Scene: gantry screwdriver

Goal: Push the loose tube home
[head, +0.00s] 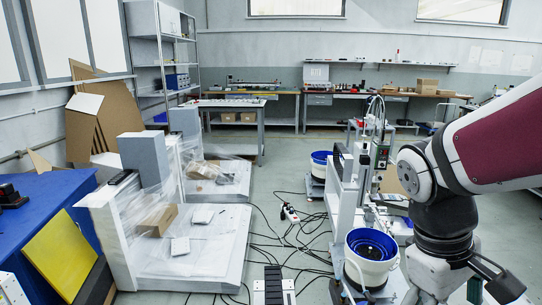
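The gantry screwdriver station (346,195) stands right of centre, with upright pale columns and a green-faced unit (382,152) on it. Thin dark tubes or cables (376,100) loop above its top. They are too small to tell which one is loose or where its end sits. My arm comes in from the right and bends down in front of the station's right side. Its black end parts (490,283) are at the lower right, partly cut off by the picture's bottom edge. I cannot make out the fingertips or anything held.
A white bowl feeder with a blue inside (371,250) stands at the station's front, and another (320,160) behind. Black cables (285,240) trail over the floor. A wrapped pallet machine (170,245) and a blue table (40,215) are at the left. Workbenches (345,97) line the back wall.

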